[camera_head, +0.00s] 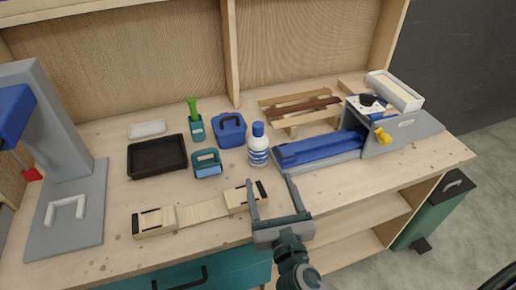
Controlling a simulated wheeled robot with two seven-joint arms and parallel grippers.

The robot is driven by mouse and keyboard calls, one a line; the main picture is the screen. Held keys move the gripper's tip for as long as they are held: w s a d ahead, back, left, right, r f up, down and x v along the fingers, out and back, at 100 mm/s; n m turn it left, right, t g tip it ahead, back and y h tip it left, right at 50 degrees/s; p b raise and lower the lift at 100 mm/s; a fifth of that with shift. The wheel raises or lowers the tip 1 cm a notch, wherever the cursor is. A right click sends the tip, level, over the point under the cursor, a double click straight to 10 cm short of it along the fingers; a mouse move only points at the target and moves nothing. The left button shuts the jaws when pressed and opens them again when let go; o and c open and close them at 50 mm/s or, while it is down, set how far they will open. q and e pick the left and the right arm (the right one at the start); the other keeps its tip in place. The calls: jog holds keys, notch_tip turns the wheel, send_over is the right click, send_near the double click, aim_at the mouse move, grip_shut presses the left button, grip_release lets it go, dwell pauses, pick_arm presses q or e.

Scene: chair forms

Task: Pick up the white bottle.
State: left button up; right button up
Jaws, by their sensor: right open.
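The white bottle (258,150) stands upright on the wooden workbench, near its middle. It has a blue cap and a blue-marked label. My right gripper (269,190) comes in from the bottom of the head view. It is open and empty, its two fingers pointing toward the back of the bench. The bottle stands beyond the fingertips, apart from them. My left gripper does not show.
A blue container (229,131) stands just left of the bottle, with a teal item (207,164) in front of it. A blue and grey machine (318,148) is close on the right. A wooden piece (200,211) lies left of my right gripper. A black tray (157,156) lies further left.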

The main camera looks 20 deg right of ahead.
aim_at(260, 149)
jog(key=shift+w+d+r, duration=0.1)
jog(key=shift+w, duration=0.4)
jog(key=w, duration=0.3)
jog(key=w+p, duration=0.1)
jog(key=w, duration=0.2)
jog(key=w+d+p, duration=0.1)
jog(key=w, duration=0.2)
jog(key=shift+w, duration=0.8)
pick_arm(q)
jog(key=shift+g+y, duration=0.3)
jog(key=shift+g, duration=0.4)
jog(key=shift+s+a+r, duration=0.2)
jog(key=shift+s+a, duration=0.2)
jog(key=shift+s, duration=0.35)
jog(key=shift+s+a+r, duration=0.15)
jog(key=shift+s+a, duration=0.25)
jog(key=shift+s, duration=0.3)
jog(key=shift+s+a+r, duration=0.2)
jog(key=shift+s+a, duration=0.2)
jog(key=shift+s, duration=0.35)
